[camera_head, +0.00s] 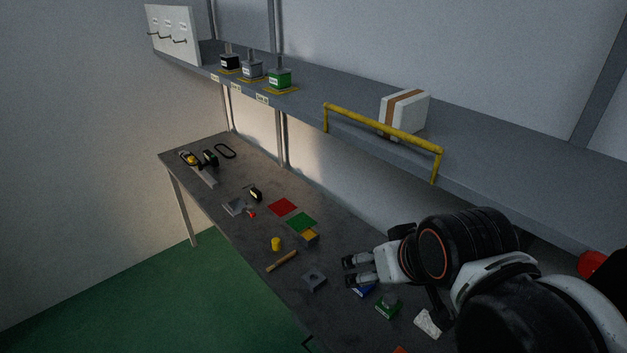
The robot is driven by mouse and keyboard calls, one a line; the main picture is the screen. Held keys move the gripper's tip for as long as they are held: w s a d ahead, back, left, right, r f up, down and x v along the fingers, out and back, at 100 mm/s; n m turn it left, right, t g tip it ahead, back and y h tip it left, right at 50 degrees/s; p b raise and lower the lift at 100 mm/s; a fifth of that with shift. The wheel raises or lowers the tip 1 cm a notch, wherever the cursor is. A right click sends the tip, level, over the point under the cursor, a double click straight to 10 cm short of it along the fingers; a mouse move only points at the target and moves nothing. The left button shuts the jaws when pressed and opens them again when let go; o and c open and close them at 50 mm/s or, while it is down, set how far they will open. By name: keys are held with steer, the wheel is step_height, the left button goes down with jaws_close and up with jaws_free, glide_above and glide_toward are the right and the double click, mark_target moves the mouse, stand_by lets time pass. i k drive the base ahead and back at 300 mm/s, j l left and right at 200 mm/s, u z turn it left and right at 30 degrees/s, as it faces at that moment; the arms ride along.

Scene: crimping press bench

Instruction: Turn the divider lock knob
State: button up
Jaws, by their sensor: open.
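My gripper (350,271) reaches in from the right over the bench, its two fingers apart and pointing left, with nothing between them. I cannot tell for sure which thing is the divider lock knob. A small yellow cylinder (276,243) stands on the bench, left of my gripper and apart from it. A blue block (364,292) lies just below my fingers, partly covered by them. A green block with a grey top (388,306) sits to the right of it. A red rounded thing (591,264) shows at the right edge, partly hidden by my arm.
The dark bench (240,182) carries a grey block (314,279), a wooden stick (282,261), and red (282,207) and green (301,222) squares. Above it runs a shelf (335,93) with a yellow rail (385,128) and a white box (404,111). A white rag-like thing (428,322) lies near my arm.

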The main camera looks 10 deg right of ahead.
mark_target(589, 261)
steer(key=z, duration=0.4)
steer(key=k+z, duration=0.1)
steer(key=z, duration=0.25)
steer(key=k+z, duration=0.1)
steer(key=z, duration=0.65)
